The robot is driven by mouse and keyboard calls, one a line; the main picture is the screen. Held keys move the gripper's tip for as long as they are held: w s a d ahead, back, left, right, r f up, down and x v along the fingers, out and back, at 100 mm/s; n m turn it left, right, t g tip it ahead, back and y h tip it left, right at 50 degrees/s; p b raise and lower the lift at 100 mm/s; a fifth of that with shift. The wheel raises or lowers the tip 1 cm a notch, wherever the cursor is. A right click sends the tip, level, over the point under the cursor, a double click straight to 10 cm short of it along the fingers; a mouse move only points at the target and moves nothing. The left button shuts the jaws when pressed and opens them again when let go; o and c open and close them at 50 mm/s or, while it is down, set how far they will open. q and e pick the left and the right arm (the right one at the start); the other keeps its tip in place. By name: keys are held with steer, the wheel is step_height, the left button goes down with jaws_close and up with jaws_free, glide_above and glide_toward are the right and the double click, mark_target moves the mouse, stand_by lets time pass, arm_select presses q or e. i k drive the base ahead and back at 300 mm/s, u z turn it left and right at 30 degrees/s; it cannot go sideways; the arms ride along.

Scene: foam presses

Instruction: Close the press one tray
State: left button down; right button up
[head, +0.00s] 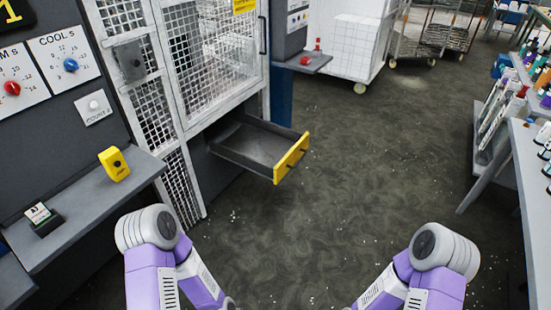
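The press one tray (257,146) is a dark grey drawer with a yellow front (291,157). It is pulled out of the lower part of the press (215,60), below the white mesh door, and looks empty. My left arm comes in at the bottom left and my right arm at the bottom right. Both grippers are below the picture's edge, so I cannot see their fingers. Neither visible arm part touches the tray.
A grey shelf (90,205) at the left holds a yellow box (114,164) and a small card holder (43,218). White blocks on a cart (353,45) stand at the back. Tables with bottles (533,175) line the right. The dark floor (370,160) between is clear.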

mark_target(270, 150)
steer(key=u, duration=0.4)
steer(key=i, duration=1.85)
steer(key=u, duration=0.35)
